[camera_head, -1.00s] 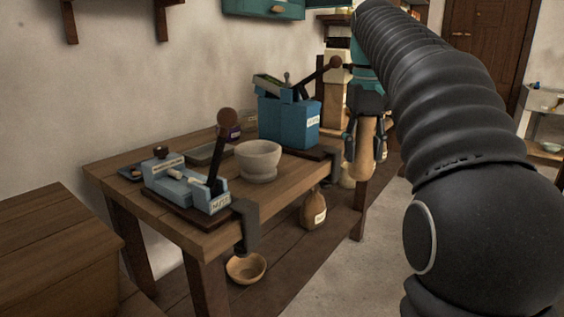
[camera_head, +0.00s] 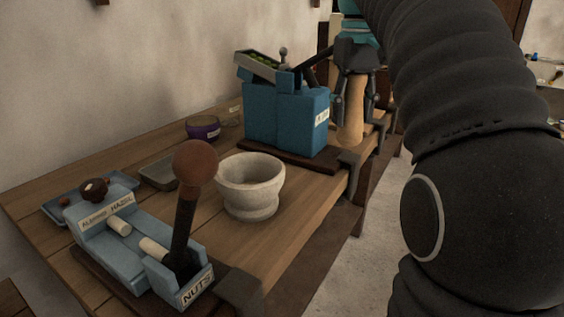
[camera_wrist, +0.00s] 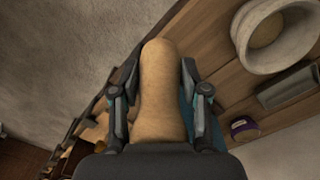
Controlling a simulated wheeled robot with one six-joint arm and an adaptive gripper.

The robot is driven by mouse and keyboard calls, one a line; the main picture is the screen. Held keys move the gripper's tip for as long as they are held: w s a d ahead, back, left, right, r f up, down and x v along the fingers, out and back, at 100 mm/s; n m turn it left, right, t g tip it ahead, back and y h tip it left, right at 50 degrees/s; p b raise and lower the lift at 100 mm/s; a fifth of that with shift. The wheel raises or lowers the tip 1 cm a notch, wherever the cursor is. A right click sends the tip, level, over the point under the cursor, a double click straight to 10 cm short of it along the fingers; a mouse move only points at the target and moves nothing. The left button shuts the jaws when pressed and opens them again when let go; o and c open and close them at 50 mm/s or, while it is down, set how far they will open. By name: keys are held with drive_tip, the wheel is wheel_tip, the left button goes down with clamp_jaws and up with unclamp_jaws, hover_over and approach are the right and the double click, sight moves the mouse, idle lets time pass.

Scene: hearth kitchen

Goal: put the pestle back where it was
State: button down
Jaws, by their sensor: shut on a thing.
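The pestle (camera_head: 351,112) is a tan wooden club with a rounded end, hanging upright and pointing down. My gripper (camera_head: 353,98) is shut on it, fingers on either side, at the right edge of the table near the blue box. The wrist view also shows the pestle (camera_wrist: 162,88) between both fingers of my gripper (camera_wrist: 160,92). A grey stone mortar (camera_head: 250,186) stands on the wooden table (camera_head: 305,205), left of and nearer than the pestle. The mortar shows at the top right of the wrist view (camera_wrist: 285,62).
A blue box press (camera_head: 275,118) with a lever stands behind the mortar. A light blue nut cracker (camera_head: 135,250) with a raised ball-topped lever (camera_head: 195,163) stands in front. A grey tray (camera_head: 160,172) and purple bowl (camera_head: 203,128) lie behind. Clamps grip the table's right edge.

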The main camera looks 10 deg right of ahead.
drive_tip(key=shift+w+a+f+b, duration=0.2)
drive_tip(key=shift+w+a+f, duration=1.25)
drive_tip(key=shift+f, duration=0.4)
drive_tip(key=shift+w+a+f+b, duration=0.2)
drive_tip(key=shift+w+a+f, duration=1)
drive_tip(key=shift+a+f, duration=0.5)
drive_tip(key=shift+w+a+f+b, duration=0.2)
drive_tip(key=shift+w+a+f, duration=1.2)
drive_tip(key=shift+f, duration=0.55)
drive_tip(key=c, duration=0.6)
unclamp_jaws()
drive_tip(key=shift+f, duration=0.1)
drive_tip(key=shift+o, duration=0.2)
wheel_tip(320, 180, up, 12)
drive_tip(key=p, duration=0.1)
